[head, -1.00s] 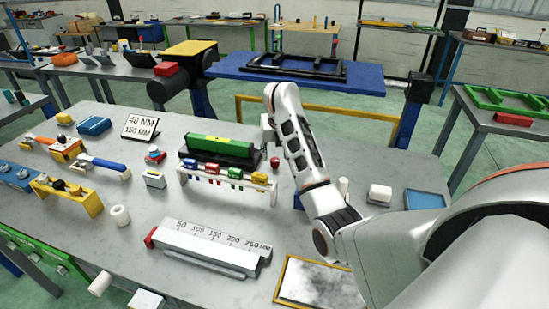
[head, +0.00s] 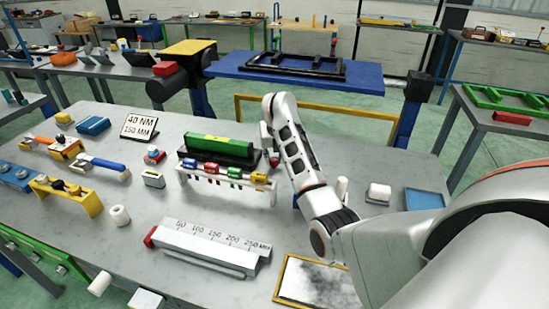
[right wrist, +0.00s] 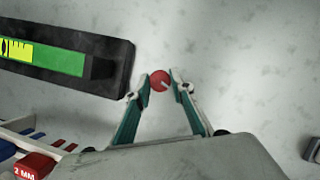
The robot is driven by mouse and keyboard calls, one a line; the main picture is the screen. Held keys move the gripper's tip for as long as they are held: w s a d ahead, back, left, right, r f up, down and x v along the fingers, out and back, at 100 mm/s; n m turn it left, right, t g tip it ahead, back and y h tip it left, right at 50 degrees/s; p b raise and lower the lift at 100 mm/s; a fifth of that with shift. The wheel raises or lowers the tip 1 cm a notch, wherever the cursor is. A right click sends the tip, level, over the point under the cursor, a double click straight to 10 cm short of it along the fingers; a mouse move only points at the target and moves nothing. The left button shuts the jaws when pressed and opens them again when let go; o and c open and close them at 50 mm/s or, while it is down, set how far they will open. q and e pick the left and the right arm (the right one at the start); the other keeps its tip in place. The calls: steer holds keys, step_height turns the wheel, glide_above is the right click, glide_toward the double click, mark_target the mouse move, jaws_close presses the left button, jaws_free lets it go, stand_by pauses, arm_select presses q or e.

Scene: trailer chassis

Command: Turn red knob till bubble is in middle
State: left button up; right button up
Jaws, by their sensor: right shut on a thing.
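The level (head: 217,148) is a black block with a green top and a small yellow window. It stands near the middle of the table, and its right end shows in the right wrist view (right wrist: 108,70). There the yellow window (right wrist: 17,50) has dark scale marks and is cut off by the left edge. I cannot make out the bubble's position. The red knob (right wrist: 158,77) is round with a pale line, just off the level's right end. My right gripper (right wrist: 163,85) is shut on the knob, one fingertip on each side. My left gripper is out of view.
A white rack (head: 226,178) with several coloured tags stands right in front of the level. A sign reading 40 NM, 150 MM (head: 140,128) stands to the left.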

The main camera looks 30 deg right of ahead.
steer(key=shift+a+m, duration=0.15)
steer(key=shift+m, duration=0.55)
steer(key=shift+w+m+g+h+b, duration=0.1)
steer(key=shift+m+g+h+b, duration=0.3)
steer(key=shift+m+b, duration=0.4)
steer(key=shift+m, duration=0.7)
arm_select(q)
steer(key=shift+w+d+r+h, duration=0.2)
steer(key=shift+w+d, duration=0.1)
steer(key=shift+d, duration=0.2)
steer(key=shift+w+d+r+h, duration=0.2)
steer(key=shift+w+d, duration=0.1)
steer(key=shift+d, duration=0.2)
arm_select(e)
steer(key=o, duration=1.1)
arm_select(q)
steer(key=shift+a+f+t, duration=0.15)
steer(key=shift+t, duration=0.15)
arm_select(e)
steer(key=shift+h, duration=0.3)
